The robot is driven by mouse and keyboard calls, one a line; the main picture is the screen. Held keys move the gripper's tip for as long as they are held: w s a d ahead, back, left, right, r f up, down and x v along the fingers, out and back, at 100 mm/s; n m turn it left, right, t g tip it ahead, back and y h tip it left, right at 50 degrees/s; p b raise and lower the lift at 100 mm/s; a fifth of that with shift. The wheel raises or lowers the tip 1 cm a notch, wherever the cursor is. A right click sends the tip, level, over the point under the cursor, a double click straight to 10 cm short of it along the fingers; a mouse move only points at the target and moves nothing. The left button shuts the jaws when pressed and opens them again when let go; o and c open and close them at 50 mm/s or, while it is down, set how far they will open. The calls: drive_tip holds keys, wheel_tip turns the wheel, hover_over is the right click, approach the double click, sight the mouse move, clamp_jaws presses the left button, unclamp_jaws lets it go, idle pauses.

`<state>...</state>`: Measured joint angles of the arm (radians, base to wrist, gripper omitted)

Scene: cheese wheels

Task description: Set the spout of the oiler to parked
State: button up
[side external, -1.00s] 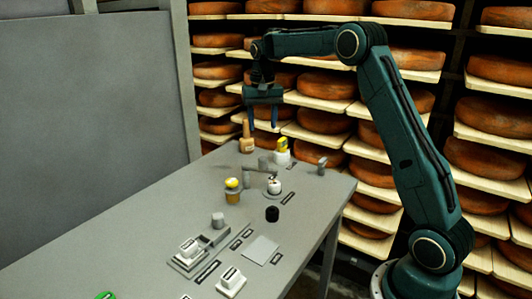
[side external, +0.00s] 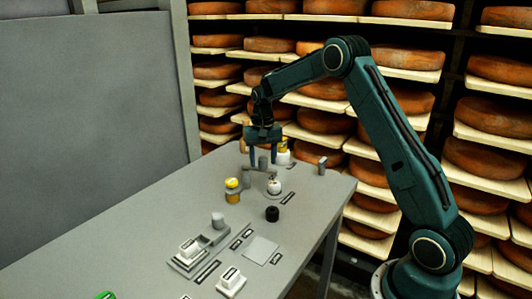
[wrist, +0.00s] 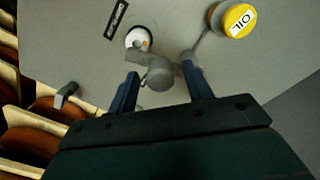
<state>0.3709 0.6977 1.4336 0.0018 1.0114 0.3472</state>
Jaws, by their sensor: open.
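The oiler seems to be the yellow-topped pot marked OIL (wrist: 238,20), also seen in the side view (side external: 232,184). A thin grey bar beside it may be its spout; I cannot tell surely. A short grey post with a rounded knob (wrist: 160,76) stands between my gripper's fingers; it also shows in the side view (side external: 264,163). A grey arm reaches from near the post over a small white round pot (wrist: 138,38), also seen in the side view (side external: 274,188). My gripper (side external: 263,160) is open, pointing down, its fingers either side of the post. Contact cannot be told.
A black knob (side external: 272,214) and a flat pale plate (side external: 261,250) lie nearer the front. A grey bracket (side external: 322,166) stands at the table's right edge. White blocks (side external: 231,281) and a grey fixture are in front. Cheese shelves stand behind the table.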

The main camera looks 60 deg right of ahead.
drive_tip(key=shift+f, duration=0.2)
clamp_jaws()
drive_tip(key=shift+d+n, duration=0.2)
drive_tip(key=shift+n, duration=0.1)
drive_tip(key=w+d+n, duration=0.4)
drive_tip(key=w+n, duration=0.2)
drive_tip(key=n, duration=0.8)
idle(0.5)
drive_tip(key=shift+r+n, duration=0.1)
drive_tip(key=shift+n, duration=0.2)
